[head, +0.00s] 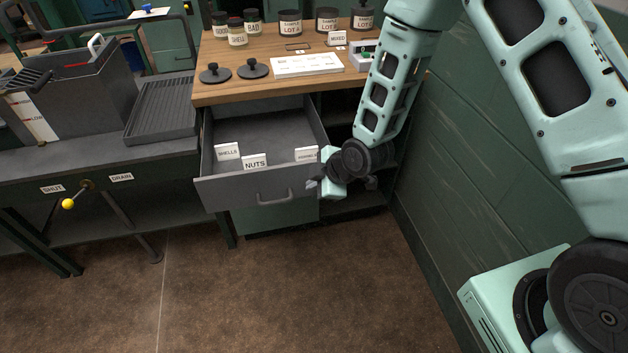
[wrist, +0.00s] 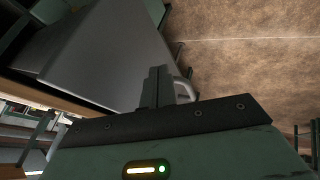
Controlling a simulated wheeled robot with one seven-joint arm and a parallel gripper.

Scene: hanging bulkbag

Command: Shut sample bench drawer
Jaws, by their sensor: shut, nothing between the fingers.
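The sample bench drawer (head: 252,165) is pulled out from under the wooden bench top (head: 240,92) in the head view. It holds cards marked SHELLS, NUTS and a third I cannot read. Its grey front has a bar handle (head: 275,197). My gripper (head: 318,184) is at the right end of the drawer front, its fingers shut and empty. In the wrist view the fingers (wrist: 156,88) lie close beside the grey drawer (wrist: 105,55), with the handle (wrist: 184,90) just beyond them. I cannot tell whether they touch the drawer.
Jars (head: 290,22), black lids (head: 253,68) and a white board (head: 307,65) are on the bench top. To the left is a bench with a yellow-knobbed lever (head: 68,203). A green wall (head: 465,150) stands close on the right. The floor (head: 260,290) in front is clear.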

